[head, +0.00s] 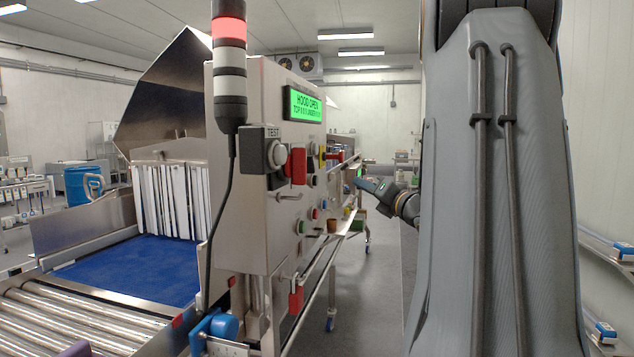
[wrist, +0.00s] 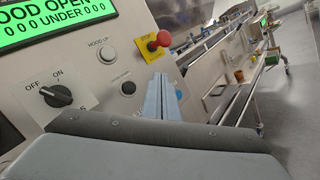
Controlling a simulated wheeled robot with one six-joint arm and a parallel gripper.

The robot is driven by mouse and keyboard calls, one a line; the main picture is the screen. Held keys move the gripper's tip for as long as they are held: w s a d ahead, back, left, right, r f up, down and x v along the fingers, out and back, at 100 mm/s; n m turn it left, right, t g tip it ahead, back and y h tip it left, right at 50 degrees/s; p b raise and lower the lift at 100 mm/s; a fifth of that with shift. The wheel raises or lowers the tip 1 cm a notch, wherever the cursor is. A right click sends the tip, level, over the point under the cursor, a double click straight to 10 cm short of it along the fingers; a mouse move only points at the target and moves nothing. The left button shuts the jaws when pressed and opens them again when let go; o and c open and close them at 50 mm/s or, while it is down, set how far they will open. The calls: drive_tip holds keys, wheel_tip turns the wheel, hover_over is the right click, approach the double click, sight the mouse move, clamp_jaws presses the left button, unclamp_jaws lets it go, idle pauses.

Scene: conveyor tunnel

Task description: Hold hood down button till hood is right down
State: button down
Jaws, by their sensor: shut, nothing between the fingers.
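The steel hood (head: 165,95) stands raised and tilted over the conveyor in the head view. The green display (head: 305,104) reads HOOD OPEN; it also shows in the wrist view (wrist: 55,18). A pale button (wrist: 107,51) labelled HOOD UP is on the panel. Below it sits a dark round button (wrist: 128,87) with a label too small to read surely. My gripper (wrist: 161,82) is shut and empty, its blue fingers just right of the dark button in the picture. In the head view my gripper (head: 361,183) points left toward the panel side; no contact shows.
A red stop button (wrist: 160,41) on a yellow plate sits above the fingertips. An OFF/ON knob (wrist: 55,96) is at left. In the head view, a signal tower (head: 229,60) with a red band stands at the panel's near corner. The aisle floor (head: 385,240) is clear.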

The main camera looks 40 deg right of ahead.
sight(315, 180)
drive_tip(key=w+a+b, duration=0.1)
drive_tip(key=w+a, duration=0.4)
drive_tip(key=w, duration=0.1)
drive_tip(key=shift+w+a, duration=0.25)
drive_tip(key=shift+a, duration=0.05)
